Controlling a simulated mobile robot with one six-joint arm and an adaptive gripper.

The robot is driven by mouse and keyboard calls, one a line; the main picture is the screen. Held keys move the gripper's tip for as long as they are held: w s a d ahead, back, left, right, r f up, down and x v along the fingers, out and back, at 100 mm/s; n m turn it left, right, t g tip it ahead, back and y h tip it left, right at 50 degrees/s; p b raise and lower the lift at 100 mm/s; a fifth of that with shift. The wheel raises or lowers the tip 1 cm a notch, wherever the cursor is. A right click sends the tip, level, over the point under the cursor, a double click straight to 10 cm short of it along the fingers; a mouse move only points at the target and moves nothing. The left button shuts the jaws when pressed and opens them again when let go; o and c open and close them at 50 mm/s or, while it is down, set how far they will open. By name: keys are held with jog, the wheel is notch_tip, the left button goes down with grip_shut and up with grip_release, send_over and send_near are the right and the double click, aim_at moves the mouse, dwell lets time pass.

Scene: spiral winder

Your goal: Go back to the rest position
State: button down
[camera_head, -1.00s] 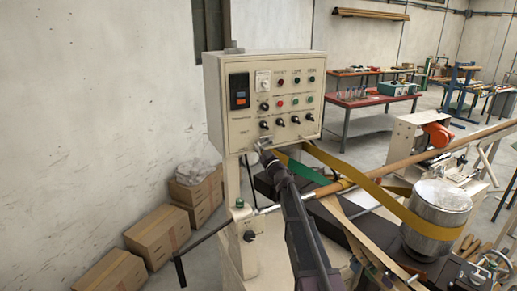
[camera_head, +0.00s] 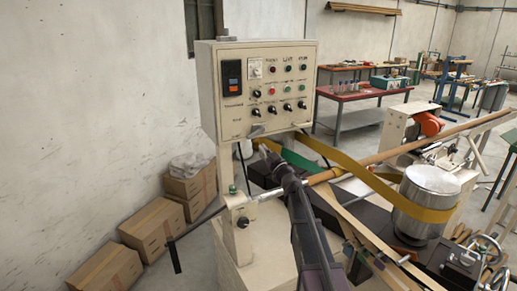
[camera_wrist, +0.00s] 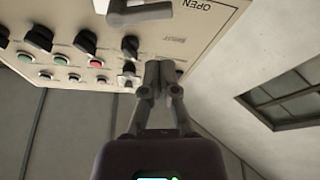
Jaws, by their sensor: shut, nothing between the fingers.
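My gripper (camera_head: 264,150) is just below the lower edge of the control panel (camera_head: 238,118) in the head view. My dark arm reaches up to it from the bottom middle. In the wrist view the two fingertips (camera_wrist: 160,74) are together with nothing between them. They overlap the panel's edge in that picture; I cannot tell whether they touch it. A grey handle (camera_wrist: 140,14) beside the word OPEN is beyond the fingertips, apart from them. Black knobs and coloured buttons show to the left.
A yellow belt (camera_head: 345,163) runs to a metal drum (camera_head: 428,186) at the right. A long brown tube (camera_head: 400,150) crosses behind my arm. Cardboard boxes (camera_head: 155,228) stand by the left wall. A red table (camera_head: 365,94) stands behind.

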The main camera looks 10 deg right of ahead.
jog(key=shift+s+d+f, duration=0.1)
jog(key=shift+s+d, duration=0.05)
jog(key=shift+s, duration=0.05)
dwell(0.3)
